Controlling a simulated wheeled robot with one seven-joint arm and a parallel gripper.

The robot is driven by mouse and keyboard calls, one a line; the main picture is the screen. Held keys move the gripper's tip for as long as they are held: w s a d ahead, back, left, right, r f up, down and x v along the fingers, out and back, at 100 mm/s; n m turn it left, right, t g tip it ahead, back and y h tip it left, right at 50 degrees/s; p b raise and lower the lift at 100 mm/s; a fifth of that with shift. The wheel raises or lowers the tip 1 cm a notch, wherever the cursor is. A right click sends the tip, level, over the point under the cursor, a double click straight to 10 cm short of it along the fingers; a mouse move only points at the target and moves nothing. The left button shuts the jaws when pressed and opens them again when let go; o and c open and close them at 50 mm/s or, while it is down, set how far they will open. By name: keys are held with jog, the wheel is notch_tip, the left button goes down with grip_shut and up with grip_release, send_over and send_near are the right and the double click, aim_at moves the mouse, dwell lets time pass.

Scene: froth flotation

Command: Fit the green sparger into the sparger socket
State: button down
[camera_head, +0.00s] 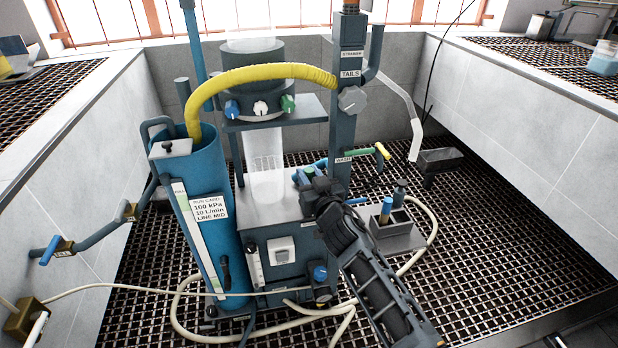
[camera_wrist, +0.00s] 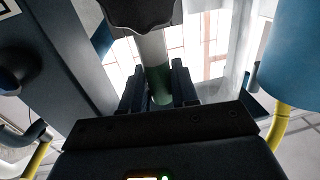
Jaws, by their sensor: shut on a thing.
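My gripper (camera_head: 316,184) reaches in at the front right of the machine's lower body, just right of the clear column (camera_head: 266,160). In the wrist view my gripper (camera_wrist: 158,88) is shut on the green sparger (camera_wrist: 160,90), whose green lower part sits between the two fingers. A pale grey shaft rises from the green part towards a dark, rounded part (camera_wrist: 140,12) at the top of that view. I cannot tell whether they touch. I cannot make out the sparger socket with certainty.
A blue tank (camera_head: 205,200) with a yellow hose (camera_head: 260,75) stands left of the column. The dark TAILS post (camera_head: 345,110) rises close behind my gripper. A grey holder (camera_head: 400,240) with upright pieces stands to the right. A cream hose (camera_head: 430,225) loops over the open grating.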

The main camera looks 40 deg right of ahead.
jog(key=shift+f, duration=0.25)
jog(key=c, duration=0.9)
grip_release()
jog(key=shift+o, duration=0.2)
jog(key=shift+r, duration=0.1)
jog(key=shift+r, duration=0.25)
jog(key=b+v, duration=0.1)
jog(key=v, duration=1.1)
jog(key=shift+f, duration=0.1)
